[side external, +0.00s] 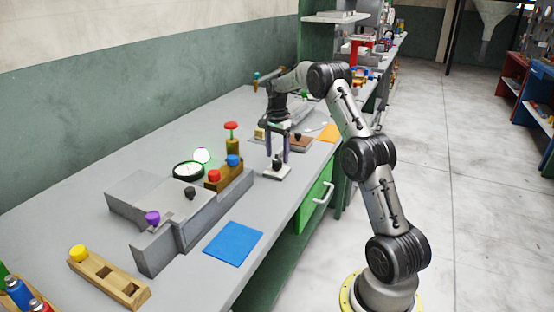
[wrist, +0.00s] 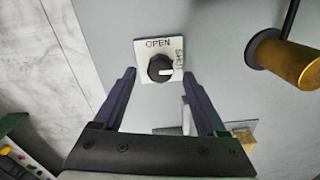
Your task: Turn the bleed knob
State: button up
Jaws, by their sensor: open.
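The bleed knob (wrist: 160,68) is a round black knob on a white plate (wrist: 146,46) marked OPEN and SHUT. Its white pointer line aims right, towards SHUT. In the side view the knob (side external: 278,168) and its plate (side external: 275,176) sit on the grey bench. My gripper (wrist: 158,75) points down with its two purple fingers spread. In the wrist view the knob appears between the fingertips, with space on both sides. In the side view my gripper (side external: 277,158) is just above the knob; I cannot tell if the tips reach its height.
A grey press block (side external: 180,215) with a gauge (side external: 188,170), a brass fitting and coloured knobs stands left of my gripper. A brass cylinder (wrist: 298,64) shows at right in the wrist view. A blue mat (side external: 233,243) and wooden rack (side external: 110,280) lie nearer the camera.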

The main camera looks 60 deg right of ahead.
jog(key=shift+f, duration=1.25)
grip_shut()
